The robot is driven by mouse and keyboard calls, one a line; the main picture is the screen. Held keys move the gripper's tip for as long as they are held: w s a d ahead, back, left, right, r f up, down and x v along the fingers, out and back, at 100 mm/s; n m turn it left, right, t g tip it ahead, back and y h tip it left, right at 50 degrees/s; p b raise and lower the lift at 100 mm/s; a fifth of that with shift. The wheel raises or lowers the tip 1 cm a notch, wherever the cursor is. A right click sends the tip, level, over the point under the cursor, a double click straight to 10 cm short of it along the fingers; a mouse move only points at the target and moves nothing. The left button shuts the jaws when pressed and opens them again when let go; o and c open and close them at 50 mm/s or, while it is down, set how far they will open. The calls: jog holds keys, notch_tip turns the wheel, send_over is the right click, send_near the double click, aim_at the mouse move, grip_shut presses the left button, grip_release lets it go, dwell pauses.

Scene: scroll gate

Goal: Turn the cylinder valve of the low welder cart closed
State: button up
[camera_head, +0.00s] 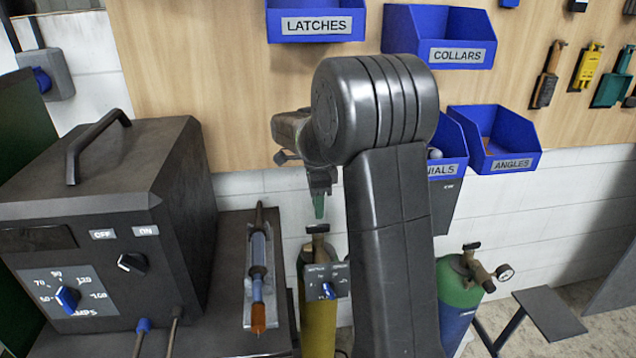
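The welder cart's dark welder box (110,210) stands at the left on a dark cart top (225,300). Just right of it stands a yellow cylinder (318,325) with a dark valve knob (317,228) on top. Part of this cylinder is hidden behind a small panel and my arm. My gripper (319,205) points down, its green-tipped finger just above the knob in the picture. I cannot tell whether it touches the knob or how far its fingers are apart. A second cylinder (458,300), green over blue, stands at the right with its own valve (472,258) and gauge.
A small dark panel (318,272) with a blue lever sits in front of the yellow cylinder. A torch-like tool (258,270) lies in a holder on the cart top. Blue bins (455,38) and hand tools hang on the wooden wall. A dark stool (548,312) stands at the right.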

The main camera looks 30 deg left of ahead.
aim_at(318, 225)
notch_tip(318, 225, up, 8)
dwell(0.7)
notch_tip(318, 225, down, 14)
jog(key=shift+r+p, duration=0.1)
jog(key=shift+p, duration=0.3)
dwell(0.4)
jog(key=shift+f, duration=0.2)
jog(key=shift+r+n, duration=0.1)
jog(key=shift+n, duration=0.3)
jog(key=n, duration=0.9)
dwell(1.3)
jog(key=shift+r+n, duration=0.1)
jog(key=shift+n, duration=0.2)
